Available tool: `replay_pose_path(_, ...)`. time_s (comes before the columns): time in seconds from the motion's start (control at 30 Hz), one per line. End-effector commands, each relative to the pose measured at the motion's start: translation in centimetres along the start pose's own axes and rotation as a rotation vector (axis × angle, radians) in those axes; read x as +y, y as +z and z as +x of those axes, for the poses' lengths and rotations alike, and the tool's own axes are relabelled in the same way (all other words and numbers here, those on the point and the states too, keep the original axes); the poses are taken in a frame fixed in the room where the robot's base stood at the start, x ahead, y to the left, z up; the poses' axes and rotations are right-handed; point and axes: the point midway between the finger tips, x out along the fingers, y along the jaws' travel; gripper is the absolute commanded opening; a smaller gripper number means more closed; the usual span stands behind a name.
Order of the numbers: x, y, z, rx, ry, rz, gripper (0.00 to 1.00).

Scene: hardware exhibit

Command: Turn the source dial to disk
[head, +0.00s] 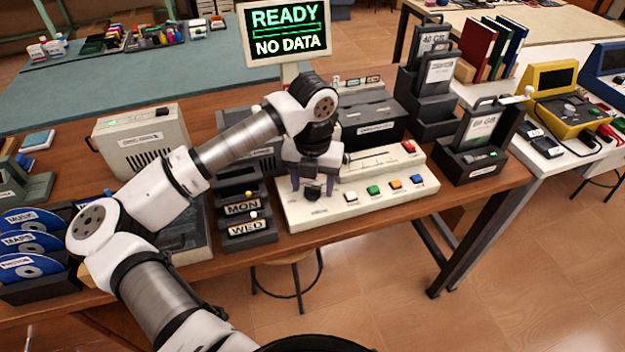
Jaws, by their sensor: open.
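A cream control panel (352,209) lies on the wooden bench at the middle of the head view. A small dark dial (311,194) sits at its left end; its pointer and lettering are too small to read. My gripper (313,184) points down over that end of the panel, with its fingers apart just above or around the dial. I cannot tell whether a finger touches it. The gripper partly hides the panel's upper left. A screen (286,31) behind reads READY, NO DATA.
A red button (408,146) and several coloured buttons, including a green one (374,190), are on the panel. MON and WED holders (245,224) stand close left. Dark drive boxes (370,122) stand behind, and an 80 GB dock (476,165) stands right.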

Motion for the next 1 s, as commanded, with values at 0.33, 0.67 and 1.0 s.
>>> replay_pose_path(0.33,0.01,0.01,-0.01,0.0,0.0,0.0,0.35)
replay_pose_path(0.67,-0.01,0.01,0.01,0.0,-0.001,0.004,0.1)
replay_pose_path(1.0,0.07,0.08,0.4,-0.003,0.002,0.124,0.1)
